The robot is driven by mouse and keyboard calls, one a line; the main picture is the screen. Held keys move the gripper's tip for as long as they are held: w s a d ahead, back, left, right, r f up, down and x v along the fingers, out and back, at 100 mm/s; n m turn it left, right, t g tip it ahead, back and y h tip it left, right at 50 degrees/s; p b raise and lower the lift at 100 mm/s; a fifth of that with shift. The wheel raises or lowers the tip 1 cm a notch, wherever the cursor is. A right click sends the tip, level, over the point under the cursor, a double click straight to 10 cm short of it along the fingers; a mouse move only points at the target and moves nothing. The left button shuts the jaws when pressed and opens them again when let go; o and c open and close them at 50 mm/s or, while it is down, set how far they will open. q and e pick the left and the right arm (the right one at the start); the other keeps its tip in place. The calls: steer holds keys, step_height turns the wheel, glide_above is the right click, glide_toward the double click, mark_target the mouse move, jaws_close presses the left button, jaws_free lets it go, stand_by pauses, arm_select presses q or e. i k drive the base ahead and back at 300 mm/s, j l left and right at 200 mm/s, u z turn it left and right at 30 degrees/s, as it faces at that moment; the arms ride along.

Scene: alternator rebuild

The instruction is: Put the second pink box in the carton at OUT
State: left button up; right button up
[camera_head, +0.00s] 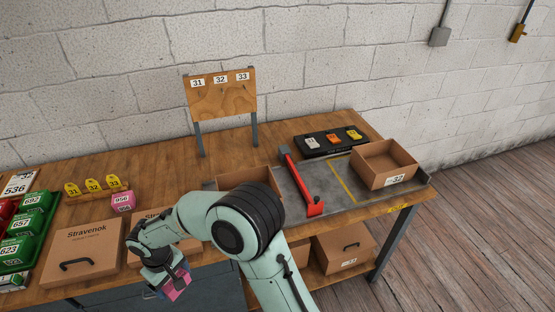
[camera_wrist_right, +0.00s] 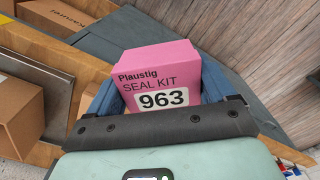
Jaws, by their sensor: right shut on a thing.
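A pink box (camera_wrist_right: 158,75) marked Plaustig SEAL KIT 963 sits between the two fingers of my right gripper (camera_wrist_right: 155,95), which is shut on it. In the head view my right gripper (camera_head: 168,282) hangs in front of the bench's front edge, with the pink box (camera_head: 180,291) partly hidden by the fingers. Another pink box (camera_head: 122,201) stands on the bench beside the yellow tags. An open carton (camera_head: 386,178) marked 32 stands at the bench's right end, by a yellow edge label (camera_head: 397,209) too small to read surely. Its inside bottom is hidden. My left gripper is out of view.
A red-handled tool (camera_head: 302,185) lies on the grey mat (camera_head: 338,194) left of the carton. Another open carton (camera_head: 245,178) is partly behind my arm. A carton (camera_head: 342,248) sits below the bench.

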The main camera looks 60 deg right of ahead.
mark_target(380, 170)
steer(key=k+l+z, duration=0.15)
steer(key=l, duration=0.3)
steer(key=k+l+z, duration=0.15)
steer(key=l, duration=0.3)
steer(key=k+l+z, duration=0.15)
steer(key=l, duration=0.35)
steer(key=l+z, duration=0.15)
steer(key=l, duration=0.35)
steer(key=k+l+z, duration=0.15)
steer(key=l, duration=0.35)
